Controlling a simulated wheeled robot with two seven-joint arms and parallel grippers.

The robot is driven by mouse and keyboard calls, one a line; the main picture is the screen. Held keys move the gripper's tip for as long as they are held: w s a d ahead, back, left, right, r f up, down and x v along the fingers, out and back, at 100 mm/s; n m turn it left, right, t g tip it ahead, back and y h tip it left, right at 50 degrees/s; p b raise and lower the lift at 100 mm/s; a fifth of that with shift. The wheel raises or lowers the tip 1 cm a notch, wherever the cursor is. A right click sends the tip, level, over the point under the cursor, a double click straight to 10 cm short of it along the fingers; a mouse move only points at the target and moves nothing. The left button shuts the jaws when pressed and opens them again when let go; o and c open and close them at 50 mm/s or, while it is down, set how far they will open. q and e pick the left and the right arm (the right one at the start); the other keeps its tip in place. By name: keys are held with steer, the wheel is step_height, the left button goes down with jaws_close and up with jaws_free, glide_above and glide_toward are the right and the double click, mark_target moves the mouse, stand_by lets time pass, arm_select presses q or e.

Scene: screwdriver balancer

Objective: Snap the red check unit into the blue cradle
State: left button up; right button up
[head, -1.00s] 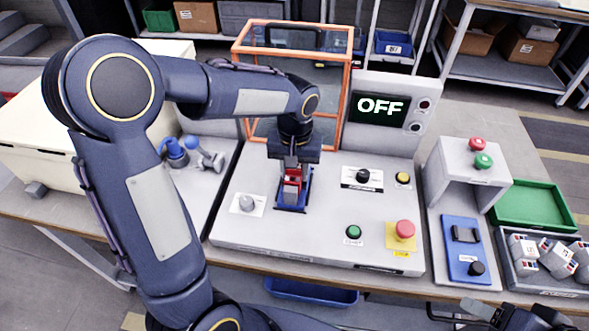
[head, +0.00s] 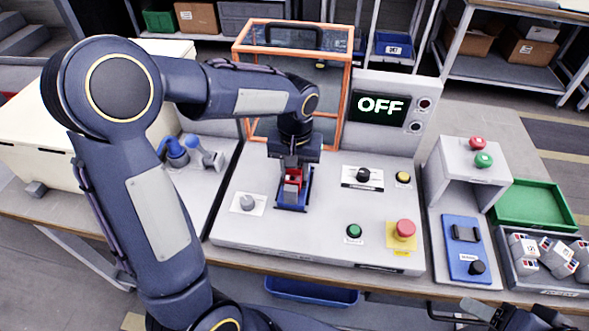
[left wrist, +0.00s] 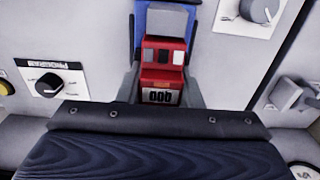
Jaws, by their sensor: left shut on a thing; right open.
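The red check unit (head: 291,183) is at the blue cradle (head: 293,207) on the light grey console, and it also shows in the left wrist view (left wrist: 162,80). My left gripper (head: 292,168) comes down from above and is shut on the unit, with a finger on each side of it. In the left wrist view the blue cradle (left wrist: 139,20) shows behind and beside the unit. I cannot tell whether the unit is fully seated, since the gripper hides part of it. My right gripper (head: 500,318) is at the bottom right edge, open and away from the cradle.
An orange-framed guard (head: 347,95) stands behind the cradle, beside a display (head: 380,108) reading OFF. Knobs and buttons, including a red one (head: 404,229), sit around the cradle on the console.

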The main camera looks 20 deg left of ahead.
arm_select(q)
steer(key=shift+s+f, duration=0.2)
steer(key=shift+f, duration=0.35)
steer(key=shift+s+f, duration=0.2)
steer(key=shift+f, duration=0.3)
steer(key=o, duration=1)
steer(key=shift+w+r, duration=0.15)
steer(key=shift+r, duration=0.35)
steer(key=shift+o, duration=0.8)
steer(key=r, duration=0.9)
steer(key=shift+w+p, duration=0.2)
steer(key=shift+p, duration=0.2)
